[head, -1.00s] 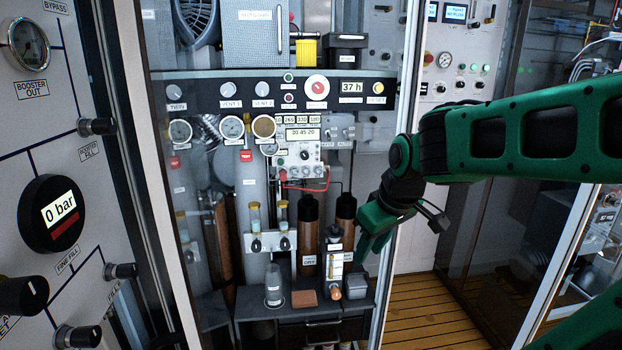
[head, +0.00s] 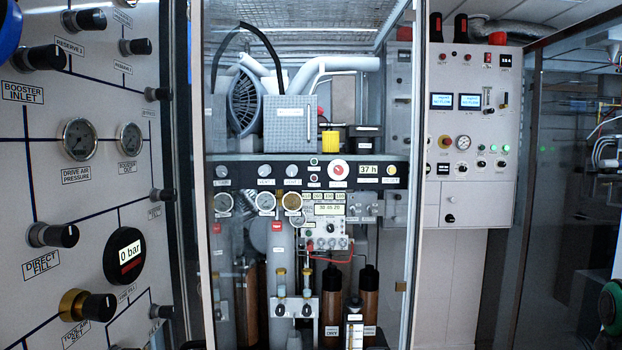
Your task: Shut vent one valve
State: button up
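The knob that was labelled VENT 1 in the earlier head view (head: 264,171) is a small round pale knob on the dark control strip (head: 406,172) inside the middle cabinet. A similar knob, VENT 2 (head: 292,171), sits just right of it. Their labels are too small to read now, and I cannot tell whether either is open or shut. A round gauge (head: 265,202) sits below the first knob. My gripper is out of view; only a green and black piece of my arm shows at the lower right edge, far from the knobs.
A fill panel (head: 92,195) with black knobs, gauges and a 0 bar display (head: 124,254) stands close on the left. The cabinet's frame (head: 413,200) edges the opening on the right. A grey control panel (head: 470,110) stands behind. Brown bottles (head: 368,290) stand low in the cabinet.

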aim_at(263, 170)
jog(key=z, duration=0.25)
jog(key=k, duration=0.6)
jog(key=z, duration=0.45)
jog(key=i, duration=1.4)
jog(key=u, duration=0.65)
